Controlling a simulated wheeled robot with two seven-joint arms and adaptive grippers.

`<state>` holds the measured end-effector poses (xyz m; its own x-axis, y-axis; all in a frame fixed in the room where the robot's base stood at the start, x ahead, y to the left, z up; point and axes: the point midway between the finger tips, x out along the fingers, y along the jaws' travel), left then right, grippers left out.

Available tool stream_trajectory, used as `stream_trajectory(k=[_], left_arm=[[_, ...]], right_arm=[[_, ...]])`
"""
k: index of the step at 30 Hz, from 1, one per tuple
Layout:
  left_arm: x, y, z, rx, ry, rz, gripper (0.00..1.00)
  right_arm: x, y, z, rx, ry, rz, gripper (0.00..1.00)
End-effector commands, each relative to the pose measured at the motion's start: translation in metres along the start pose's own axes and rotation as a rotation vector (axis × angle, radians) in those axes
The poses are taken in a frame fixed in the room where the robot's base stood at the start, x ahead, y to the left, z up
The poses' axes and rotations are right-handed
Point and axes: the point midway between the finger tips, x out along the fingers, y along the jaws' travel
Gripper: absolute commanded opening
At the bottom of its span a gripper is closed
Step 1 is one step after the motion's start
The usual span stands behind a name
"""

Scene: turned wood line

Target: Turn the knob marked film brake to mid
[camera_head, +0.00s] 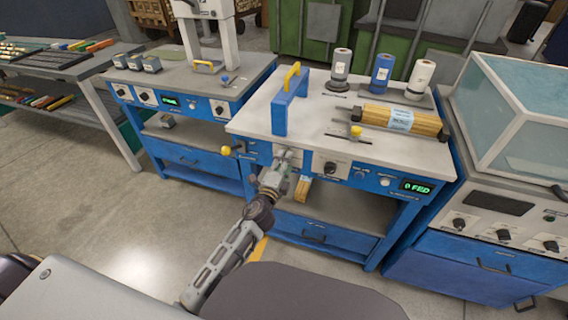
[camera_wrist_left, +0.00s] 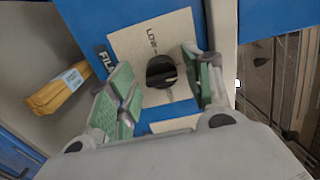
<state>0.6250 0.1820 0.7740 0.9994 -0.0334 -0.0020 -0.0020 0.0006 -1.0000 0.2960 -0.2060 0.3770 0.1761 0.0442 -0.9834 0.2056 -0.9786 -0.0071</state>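The black knob (camera_wrist_left: 161,71) sits on a pale plate (camera_wrist_left: 125,42) on a blue panel. "LOW" is printed on the plate and "FIL" shows on a dark label (camera_wrist_left: 106,60), the rest cut off. My left gripper (camera_wrist_left: 165,85) is open, its green-padded fingers on either side of the knob, with gaps visible. In the head view, my left gripper (camera_head: 285,160) is at the front panel of the middle blue bench (camera_head: 255,120) and hides the knob there. My right gripper is not in view.
Another dark knob (camera_head: 330,168) is on a white plate to the right, then a green display (camera_head: 416,187). A yellow ball handle (camera_head: 226,150) sticks out at the left. A wooden bundle (camera_head: 302,190) lies on the shelf below. Open floor lies to the left.

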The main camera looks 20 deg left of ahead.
Motion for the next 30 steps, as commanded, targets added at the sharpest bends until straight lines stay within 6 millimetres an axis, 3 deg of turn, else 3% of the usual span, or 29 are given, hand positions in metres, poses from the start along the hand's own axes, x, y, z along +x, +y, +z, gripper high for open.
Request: stream_trajectory(k=[16, 30], left_arm=[[-0.006, -0.001, 0.0, -0.001, 0.001, -0.002, 0.53], [-0.04, 0.0, -0.001, -0.002, 0.0, 0.0, 0.53]], right_arm=[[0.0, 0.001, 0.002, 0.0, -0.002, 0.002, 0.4], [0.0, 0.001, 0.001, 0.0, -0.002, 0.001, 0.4]])
